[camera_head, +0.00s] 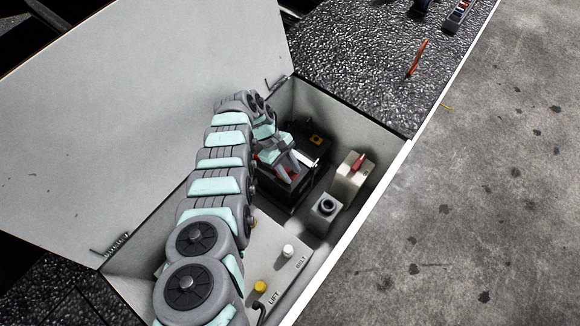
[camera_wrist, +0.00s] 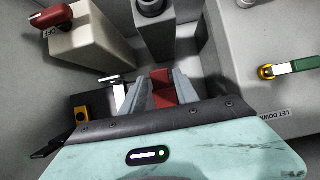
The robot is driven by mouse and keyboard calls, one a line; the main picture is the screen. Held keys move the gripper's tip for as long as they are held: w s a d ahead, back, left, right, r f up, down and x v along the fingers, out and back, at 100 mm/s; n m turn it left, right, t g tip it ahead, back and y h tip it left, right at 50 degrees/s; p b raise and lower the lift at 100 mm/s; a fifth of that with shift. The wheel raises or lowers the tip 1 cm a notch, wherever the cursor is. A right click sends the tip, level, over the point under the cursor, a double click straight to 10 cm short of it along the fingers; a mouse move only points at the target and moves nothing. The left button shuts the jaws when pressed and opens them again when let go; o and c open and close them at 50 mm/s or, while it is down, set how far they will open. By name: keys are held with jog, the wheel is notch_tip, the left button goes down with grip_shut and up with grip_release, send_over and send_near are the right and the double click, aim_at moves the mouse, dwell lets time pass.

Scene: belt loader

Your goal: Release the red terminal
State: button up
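The red terminal (camera_wrist: 161,86) shows in the wrist view between the two grey fingers of my gripper (camera_wrist: 161,80). The fingers stand apart, one on each side of it. Whether either finger touches it is hard to tell. In the head view, my gripper (camera_head: 293,170) points down at the black battery (camera_head: 313,146) inside the box, with its fingers spread and a little red showing between and beside them. My gripper and arm hide part of the battery.
A beige block with a red switch (camera_head: 356,165) and a grey block with a round black knob (camera_head: 326,210) stand close on the right. A panel with yellow and white buttons (camera_head: 285,260) lies nearer. Box walls and the open lid (camera_head: 140,110) surround the arm.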

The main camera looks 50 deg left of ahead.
jog(key=shift+o, duration=0.9)
jog(key=shift+r, duration=0.1)
jog(key=p+v, duration=0.1)
jog(key=v, duration=0.9)
jog(key=shift+a+r, duration=0.25)
